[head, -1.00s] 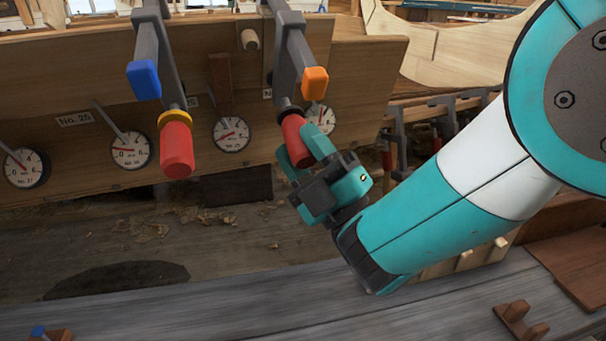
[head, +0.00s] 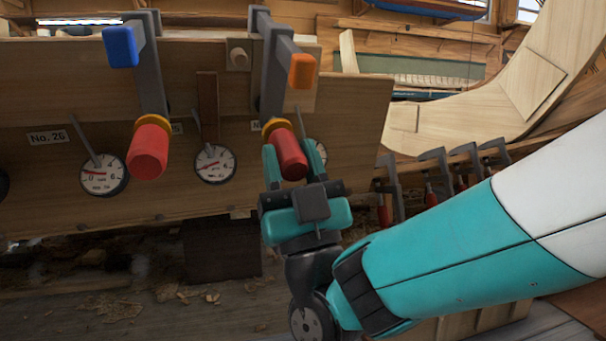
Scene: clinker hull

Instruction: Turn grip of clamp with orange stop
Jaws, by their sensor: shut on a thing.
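The fingers hide part of the grip's sides. A round dial (head: 320,150) behind this clamp is partly hidden by the grip and a finger.
A second clamp with a blue stop (head: 121,46) and red grip (head: 149,152) stands to the left. Dials (head: 214,164) sit along the wooden plank (head: 355,115). Several smaller clamps (head: 440,165) hang behind my arm at the right.

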